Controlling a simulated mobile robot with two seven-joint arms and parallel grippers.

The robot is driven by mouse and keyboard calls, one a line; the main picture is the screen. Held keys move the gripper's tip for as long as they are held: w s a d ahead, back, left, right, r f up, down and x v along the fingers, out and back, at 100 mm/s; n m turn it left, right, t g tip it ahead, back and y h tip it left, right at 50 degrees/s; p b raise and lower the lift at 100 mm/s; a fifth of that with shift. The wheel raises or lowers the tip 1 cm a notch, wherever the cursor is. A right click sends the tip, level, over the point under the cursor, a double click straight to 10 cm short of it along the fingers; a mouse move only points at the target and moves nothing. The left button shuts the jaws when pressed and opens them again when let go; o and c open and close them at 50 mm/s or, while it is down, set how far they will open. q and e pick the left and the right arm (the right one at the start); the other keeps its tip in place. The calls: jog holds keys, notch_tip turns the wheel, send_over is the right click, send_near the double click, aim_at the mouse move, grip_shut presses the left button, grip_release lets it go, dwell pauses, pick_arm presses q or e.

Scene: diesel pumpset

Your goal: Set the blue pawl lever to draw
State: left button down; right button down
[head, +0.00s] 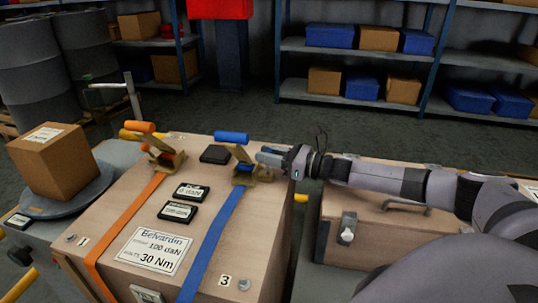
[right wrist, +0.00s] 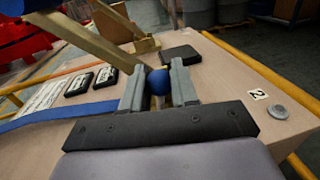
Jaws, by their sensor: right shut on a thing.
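The blue ratchet (head: 252,178) sits on top of the wooden crate (head: 262,240), with its blue strap (head: 212,242) running toward the front edge. Its blue-gripped handle (head: 231,138) stands raised. My right gripper (head: 268,157) reaches in from the right at the ratchet. In the right wrist view, its two grey fingers (right wrist: 159,88) are shut on the round blue knob of the pawl lever (right wrist: 159,82). The lever's setting cannot be read. My left gripper is not in view.
An orange ratchet (head: 163,158) with an orange strap (head: 124,220) stands to the left. Black label blocks (head: 178,211) and a black box (head: 215,154) lie on the crate. A second wooden case (head: 375,230) stands close on the right. A cardboard box (head: 55,165) is at left.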

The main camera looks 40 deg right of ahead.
jog(key=shift+s+a+f+n+b, duration=0.1)
jog(key=shift+a+f+n+b, duration=0.1)
jog(key=shift+n+b, duration=0.25)
jog(key=shift+s+a+b, duration=0.1)
jog(key=shift+b, duration=0.25)
jog(key=shift+s+a+r+n+b, duration=0.1)
jog(key=shift+s+a+n+b, duration=0.15)
jog(key=shift+n+b, duration=0.55)
jog(key=shift+r, duration=0.1)
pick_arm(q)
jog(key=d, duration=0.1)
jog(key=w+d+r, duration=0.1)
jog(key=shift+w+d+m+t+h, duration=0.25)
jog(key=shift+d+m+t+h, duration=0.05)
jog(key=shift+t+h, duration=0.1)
pick_arm(e)
jog(key=c, duration=0.9)
grip_release()
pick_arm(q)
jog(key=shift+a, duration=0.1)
